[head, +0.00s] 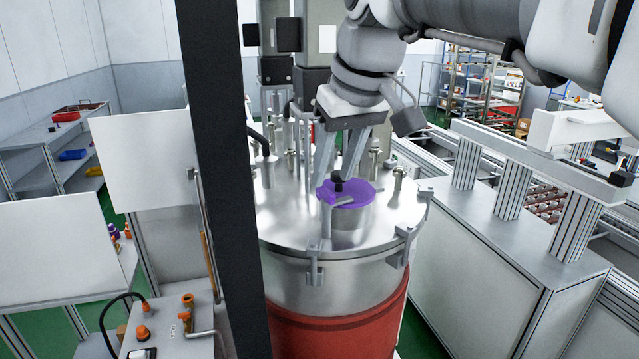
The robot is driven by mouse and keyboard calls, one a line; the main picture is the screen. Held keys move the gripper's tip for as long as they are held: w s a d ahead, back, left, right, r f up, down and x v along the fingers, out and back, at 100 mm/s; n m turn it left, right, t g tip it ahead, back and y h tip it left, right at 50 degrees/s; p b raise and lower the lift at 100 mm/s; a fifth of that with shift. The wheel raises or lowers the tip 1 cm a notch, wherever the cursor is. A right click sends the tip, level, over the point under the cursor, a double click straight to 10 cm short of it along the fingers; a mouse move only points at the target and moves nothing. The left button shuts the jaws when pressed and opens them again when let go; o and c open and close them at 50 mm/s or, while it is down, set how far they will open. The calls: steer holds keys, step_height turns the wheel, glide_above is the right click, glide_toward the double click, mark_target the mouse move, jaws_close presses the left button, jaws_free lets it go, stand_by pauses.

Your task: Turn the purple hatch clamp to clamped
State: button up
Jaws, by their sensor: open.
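The purple hatch clamp (359,194) is a round purple cap on a short metal neck on the lid of a large steel vessel (285,222). I cannot tell whether the fingers touch the knob or the cap. No mark for the clamped position can be made out.
Metal fittings and pipes stand on the lid behind the clamp, and grey latches (315,265) sit at its front rim. A dark upright post (222,150) runs close on the left. A white cabinet with short posts (480,240) stands to the right.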

mark_target(328, 191)
steer(key=shift+x, duration=1.6)
jaws_close()
